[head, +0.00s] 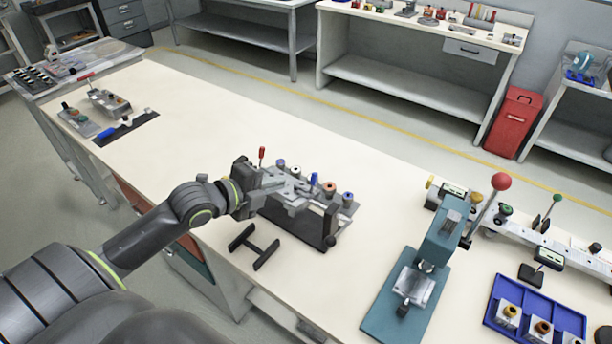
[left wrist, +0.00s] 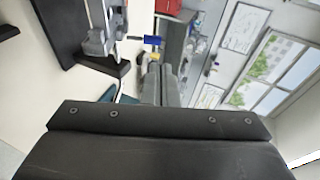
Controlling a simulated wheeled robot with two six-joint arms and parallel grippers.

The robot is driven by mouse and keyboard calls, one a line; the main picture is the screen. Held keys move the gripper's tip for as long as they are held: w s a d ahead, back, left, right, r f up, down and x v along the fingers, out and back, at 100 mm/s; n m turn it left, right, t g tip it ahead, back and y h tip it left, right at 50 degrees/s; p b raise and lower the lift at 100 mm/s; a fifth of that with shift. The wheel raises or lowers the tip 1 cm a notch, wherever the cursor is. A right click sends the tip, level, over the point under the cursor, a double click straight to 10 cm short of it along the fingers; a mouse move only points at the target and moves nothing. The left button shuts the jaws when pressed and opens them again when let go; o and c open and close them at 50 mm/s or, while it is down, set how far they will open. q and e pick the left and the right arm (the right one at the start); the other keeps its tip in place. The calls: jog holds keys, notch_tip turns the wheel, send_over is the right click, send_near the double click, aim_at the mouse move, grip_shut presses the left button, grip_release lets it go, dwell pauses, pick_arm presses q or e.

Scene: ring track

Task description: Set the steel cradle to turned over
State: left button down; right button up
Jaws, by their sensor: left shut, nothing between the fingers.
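The steel cradle (head: 344,213) appears to be the grey metal plate with several small coloured parts along it, held at a black upright frame (head: 298,220) on the bench. My left gripper (head: 290,187) is over its left part and covers some of it; I cannot tell whether they touch. In the left wrist view my left gripper (left wrist: 162,72) has its fingers together with nothing between them. A grey part of the cradle (left wrist: 97,42) and a black plate (left wrist: 60,28) show at upper left there. My right gripper is not in view.
A black H-shaped piece (head: 254,247) lies in front of the cradle. A teal press (head: 412,290) and a blue tray (head: 536,318) stand to the right. A fixture on a black mat (head: 128,129) is at far left. The bench between is clear.

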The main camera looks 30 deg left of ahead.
aim_at(313, 174)
pick_arm(q)
jog(key=p+x, duration=0.2)
jog(key=x, duration=0.7)
jog(key=shift+w+d, duration=0.1)
jog(key=shift+w, duration=0.25)
jog(key=shift+f, duration=0.1)
jog(key=shift+w, duration=0.15)
